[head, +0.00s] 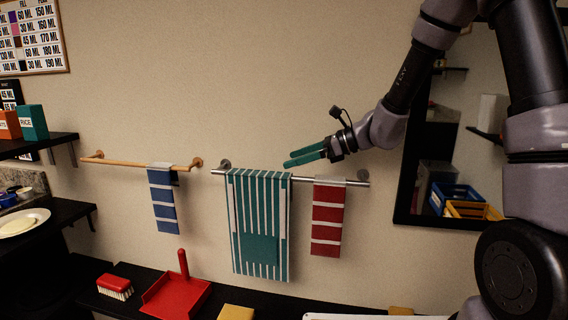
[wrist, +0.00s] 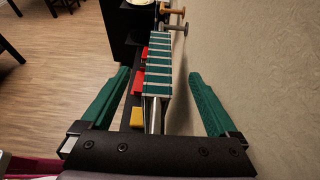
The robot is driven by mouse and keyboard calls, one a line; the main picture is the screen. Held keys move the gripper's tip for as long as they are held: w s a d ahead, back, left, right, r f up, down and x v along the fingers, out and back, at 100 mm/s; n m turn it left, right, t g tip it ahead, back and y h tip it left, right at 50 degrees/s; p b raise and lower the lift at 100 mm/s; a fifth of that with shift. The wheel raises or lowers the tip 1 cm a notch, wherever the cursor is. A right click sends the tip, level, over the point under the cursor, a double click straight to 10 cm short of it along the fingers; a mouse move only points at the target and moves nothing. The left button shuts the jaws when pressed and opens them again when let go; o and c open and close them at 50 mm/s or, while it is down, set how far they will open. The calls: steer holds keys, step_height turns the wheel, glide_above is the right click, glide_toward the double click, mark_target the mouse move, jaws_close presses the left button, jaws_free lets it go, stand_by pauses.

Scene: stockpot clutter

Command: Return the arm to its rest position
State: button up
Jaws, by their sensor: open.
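My gripper (head: 305,157) is in front of the wall, just above the metal towel bar in the head view. Its two green fingers are apart and hold nothing. In the wrist view my gripper (wrist: 155,95) shows its fingers spread on either side of the teal striped towel (wrist: 158,65). That teal towel (head: 260,225) hangs over the metal bar (head: 300,178), below and to the left of the fingers in the head view. My arm reaches in from the upper right.
A red striped towel (head: 326,218) hangs at the bar's right. A blue striped towel (head: 163,200) hangs on a wooden bar (head: 130,164). A red dustpan (head: 175,295) and brush (head: 115,287) lie on the dark counter below. A dark-framed mirror (head: 408,180) is behind my arm. The wall above the bars is clear.

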steer(key=s+d+r+n+t+h, duration=0.1)
steer(key=s+d+r+n+h, duration=0.2)
steer(key=d, duration=0.6)
steer(key=s+d+r+n+t+h, duration=0.2)
steer(key=s+d+r+n+h, duration=0.2)
steer(key=s+d, duration=0.5)
steer(key=s+d+r+n+t+h, duration=0.2)
steer(key=s+d+r+n+h, duration=0.2)
steer(key=s+d+r+n, duration=0.2)
steer(key=d+r+n, duration=0.1)
steer(key=d+n, duration=0.1)
steer(key=d, duration=0.1)
steer(key=shift+r+n, duration=0.25)
steer(key=shift+n, duration=0.05)
steer(key=shift+s, duration=0.1)
stand_by(0.6)
